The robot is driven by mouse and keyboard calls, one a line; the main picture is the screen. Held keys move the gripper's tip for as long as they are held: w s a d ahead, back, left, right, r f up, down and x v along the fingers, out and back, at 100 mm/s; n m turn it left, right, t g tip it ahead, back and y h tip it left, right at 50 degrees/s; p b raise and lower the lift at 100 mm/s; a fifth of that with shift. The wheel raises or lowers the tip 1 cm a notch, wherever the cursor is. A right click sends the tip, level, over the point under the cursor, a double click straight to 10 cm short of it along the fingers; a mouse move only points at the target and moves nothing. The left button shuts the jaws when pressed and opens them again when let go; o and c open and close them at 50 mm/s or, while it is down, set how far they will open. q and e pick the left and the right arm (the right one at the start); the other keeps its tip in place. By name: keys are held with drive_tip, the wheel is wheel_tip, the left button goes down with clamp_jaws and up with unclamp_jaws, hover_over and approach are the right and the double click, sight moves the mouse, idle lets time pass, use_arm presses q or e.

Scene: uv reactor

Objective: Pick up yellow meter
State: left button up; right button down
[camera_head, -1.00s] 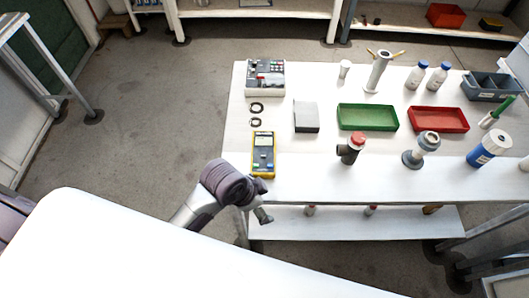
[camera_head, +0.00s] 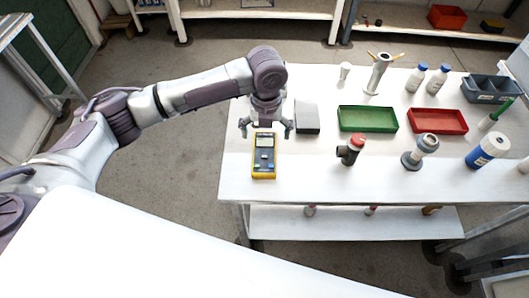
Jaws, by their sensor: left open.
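The yellow meter (camera_head: 264,157) lies flat near the left front edge of the white table, its dark face, screen and buttons up. My left gripper (camera_head: 266,134) is over the far end of the meter. Its fingers are spread open to either side and point down, with nothing between them. I cannot tell how high the fingertips are above the table. My right gripper is not in the picture.
On the table (camera_head: 320,182) stand a grey box (camera_head: 307,117), a green tray (camera_head: 367,119), a red tray (camera_head: 438,121), a red-topped dark fitting (camera_head: 350,150), a grey flanged fitting (camera_head: 420,151) and a blue-and-white container (camera_head: 487,150). The table front is clear beside the meter.

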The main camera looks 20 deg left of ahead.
use_arm(q)
drive_tip(key=p, duration=0.1)
hover_over(264, 154)
drive_tip(key=f, duration=0.4)
drive_tip(key=s+f, duration=0.1)
drive_tip(key=f, duration=0.1)
drive_tip(key=shift+d+f, duration=0.15)
drive_tip(key=shift+d, duration=0.25)
drive_tip(key=f, duration=0.1)
drive_tip(key=f+p, duration=0.2)
drive_tip(key=f, duration=0.1)
drive_tip(key=shift+w+a+f, duration=0.1)
drive_tip(key=shift+w+a, duration=0.1)
drive_tip(key=shift+a, duration=0.05)
drive_tip(key=shift+f, duration=0.55)
drive_tip(key=c, duration=1.3)
drive_tip(key=shift+w+r, duration=0.1)
drive_tip(key=shift+r, duration=0.05)
